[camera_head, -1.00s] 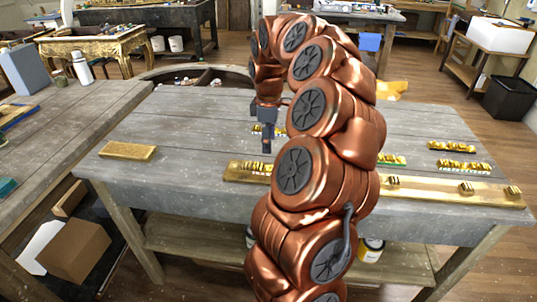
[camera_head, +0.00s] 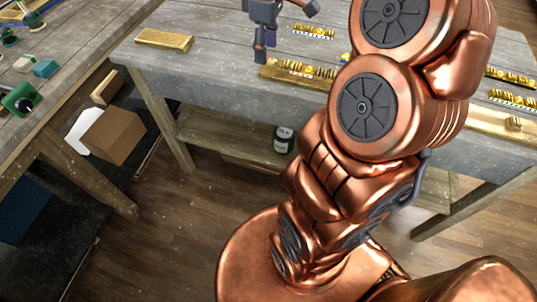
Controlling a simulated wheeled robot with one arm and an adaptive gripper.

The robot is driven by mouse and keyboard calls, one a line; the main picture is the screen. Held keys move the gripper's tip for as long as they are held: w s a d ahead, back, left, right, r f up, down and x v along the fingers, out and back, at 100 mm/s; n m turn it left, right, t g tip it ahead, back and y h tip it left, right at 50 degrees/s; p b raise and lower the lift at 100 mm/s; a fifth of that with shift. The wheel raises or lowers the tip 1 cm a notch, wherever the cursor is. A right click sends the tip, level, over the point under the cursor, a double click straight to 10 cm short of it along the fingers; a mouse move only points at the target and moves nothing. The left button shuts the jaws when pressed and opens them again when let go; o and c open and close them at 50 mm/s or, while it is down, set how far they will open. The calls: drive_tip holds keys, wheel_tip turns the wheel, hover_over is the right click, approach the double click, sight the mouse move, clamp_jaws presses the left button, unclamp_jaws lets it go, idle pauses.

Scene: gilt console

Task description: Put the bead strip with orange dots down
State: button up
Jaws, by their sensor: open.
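My gripper (camera_head: 261,54) is at the top of the view, just above the left end of a long gilt rail (camera_head: 276,75) on the grey table (camera_head: 222,92). It is open, and nothing shows between its fingers. A gold bead strip (camera_head: 305,70) lies on the rail, right of the fingers and apart from them as far as I can see. The dots on the nearer strip are too small to tell surely as orange. My arm hides the middle of the rail.
A plain gilt block (camera_head: 164,40) lies at the table's left. More bead strips (camera_head: 513,98) lie at the far right, partly behind my arm. A paint can (camera_head: 284,138) stands under the table. Cardboard boxes (camera_head: 112,135) sit at lower left.

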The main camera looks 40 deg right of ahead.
drive_tip(key=s+a+f+m, duration=0.2)
drive_tip(key=s+a, duration=0.8)
drive_tip(key=a, duration=0.2)
drive_tip(key=s+a+f+m+g, duration=0.1)
drive_tip(key=s+a+f+m, duration=0.1)
drive_tip(key=s, duration=0.4)
drive_tip(key=s+a+f+m, duration=0.2)
drive_tip(key=s+f, duration=0.2)
drive_tip(key=s, duration=0.2)
drive_tip(key=shift+s+a+m+g, duration=0.2)
drive_tip(key=shift+m+g, duration=0.1)
drive_tip(key=shift+g, duration=0.1)
